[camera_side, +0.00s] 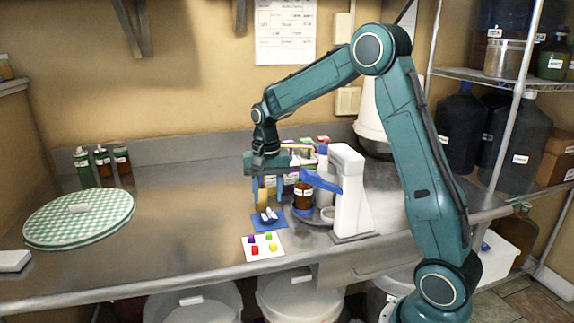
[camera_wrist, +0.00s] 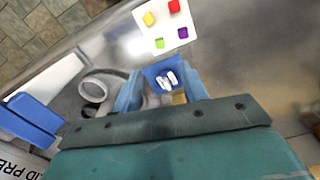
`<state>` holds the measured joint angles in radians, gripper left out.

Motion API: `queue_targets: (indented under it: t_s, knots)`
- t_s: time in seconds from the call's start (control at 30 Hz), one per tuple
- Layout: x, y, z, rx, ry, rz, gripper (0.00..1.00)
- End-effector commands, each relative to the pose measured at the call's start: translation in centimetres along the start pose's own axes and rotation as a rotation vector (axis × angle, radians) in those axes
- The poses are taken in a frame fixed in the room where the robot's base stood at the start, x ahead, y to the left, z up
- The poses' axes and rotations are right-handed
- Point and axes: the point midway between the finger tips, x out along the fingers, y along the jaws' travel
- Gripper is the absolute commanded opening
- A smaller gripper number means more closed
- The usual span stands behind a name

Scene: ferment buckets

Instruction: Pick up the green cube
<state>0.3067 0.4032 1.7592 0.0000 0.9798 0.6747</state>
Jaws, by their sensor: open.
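The green cube (camera_side: 268,236) sits on a white card (camera_side: 264,256) near the front edge of the steel counter. It also shows in the wrist view (camera_wrist: 159,43), at the card's corner nearest my gripper. A purple cube (camera_wrist: 182,33), a yellow cube (camera_wrist: 149,18) and a red cube (camera_wrist: 174,6) share the card, apart from one another. My gripper (camera_side: 267,204) is open, pointing down, above and behind the card and apart from the green cube. In the wrist view my blue fingers (camera_wrist: 161,92) frame part of a blue square with white pieces.
The blue square (camera_side: 259,224), bearing white pieces (camera_side: 268,215), lies just behind the card. A white stand with a blue arm (camera_side: 347,195) and a brown jar (camera_side: 303,195) are close on the right. A checkered round board (camera_side: 80,217) lies left, with clear counter between.

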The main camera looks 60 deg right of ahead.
Motion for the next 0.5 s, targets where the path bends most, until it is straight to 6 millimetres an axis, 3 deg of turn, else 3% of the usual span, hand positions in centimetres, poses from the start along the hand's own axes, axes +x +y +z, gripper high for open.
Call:
queue_targets:
  t_s: [0.3,0.5]
  knots:
    - [4.8,0.0,0.1,-0.001,-0.003,0.002,0.43]
    - [6.4,0.0,0.0,-0.001,-0.001,0.001,0.43]
